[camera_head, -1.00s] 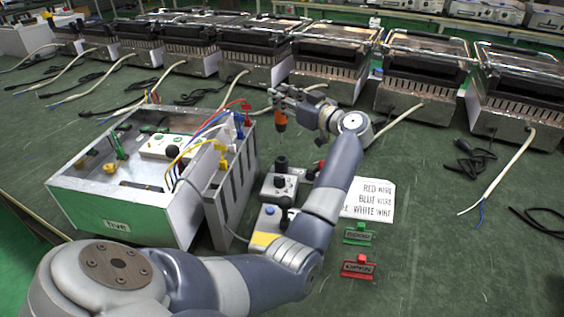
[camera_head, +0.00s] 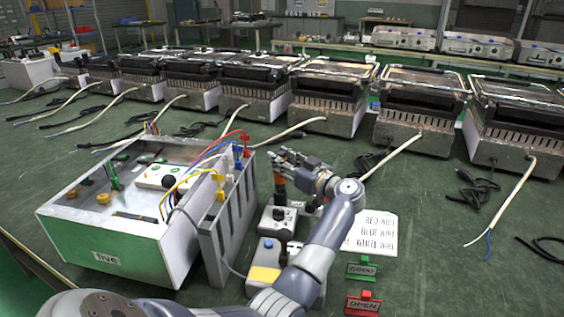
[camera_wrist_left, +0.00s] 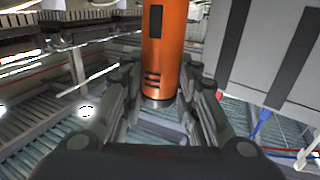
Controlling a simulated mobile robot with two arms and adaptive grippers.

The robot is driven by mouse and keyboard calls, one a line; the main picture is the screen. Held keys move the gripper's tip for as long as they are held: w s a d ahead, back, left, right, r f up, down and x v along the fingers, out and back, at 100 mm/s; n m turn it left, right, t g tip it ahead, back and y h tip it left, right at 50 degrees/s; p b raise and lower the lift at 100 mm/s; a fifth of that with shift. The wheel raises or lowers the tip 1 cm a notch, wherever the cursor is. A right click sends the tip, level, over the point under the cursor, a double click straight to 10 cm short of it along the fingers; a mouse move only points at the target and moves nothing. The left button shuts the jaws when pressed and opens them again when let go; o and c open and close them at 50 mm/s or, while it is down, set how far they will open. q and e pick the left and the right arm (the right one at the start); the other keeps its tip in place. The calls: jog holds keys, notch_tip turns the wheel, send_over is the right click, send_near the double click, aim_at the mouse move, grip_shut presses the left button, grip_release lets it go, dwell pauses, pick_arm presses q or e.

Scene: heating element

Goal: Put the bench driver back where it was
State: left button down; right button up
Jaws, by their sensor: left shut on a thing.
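The bench driver is an orange cylinder (camera_head: 279,184), upright in my left gripper (camera_head: 283,168). In the left wrist view the orange driver body (camera_wrist_left: 163,55) stands between the two fingers, which are shut on it. In the head view the driver's lower end meets the black post (camera_head: 280,198) on a small grey box (camera_head: 277,222) with a black knob. I cannot tell whether the driver is seated in the post or just in front of or above it. My right gripper is out of view.
An open white-and-green case (camera_head: 140,262) with coloured wires stands left of the arm. A box with a blue button and yellow panel (camera_head: 264,274) sits nearer. A paper sheet (camera_head: 378,232), a green tag (camera_head: 361,268) and a red tag (camera_head: 363,303) lie right. Several grills (camera_head: 327,95) line the back.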

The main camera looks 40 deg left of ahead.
pick_arm(q)
jog(key=shift+r, duration=0.1)
jog(key=c, duration=1.2)
grip_release()
jog(key=shift+f, duration=0.3)
jog(key=shift+c, duration=0.2)
jog(key=shift+r, duration=0.2)
jog(key=s+d+p, duration=0.1)
jog(key=d, duration=1.1)
jog(key=shift+r+p, duration=0.2)
jog(key=shift+p, duration=0.15)
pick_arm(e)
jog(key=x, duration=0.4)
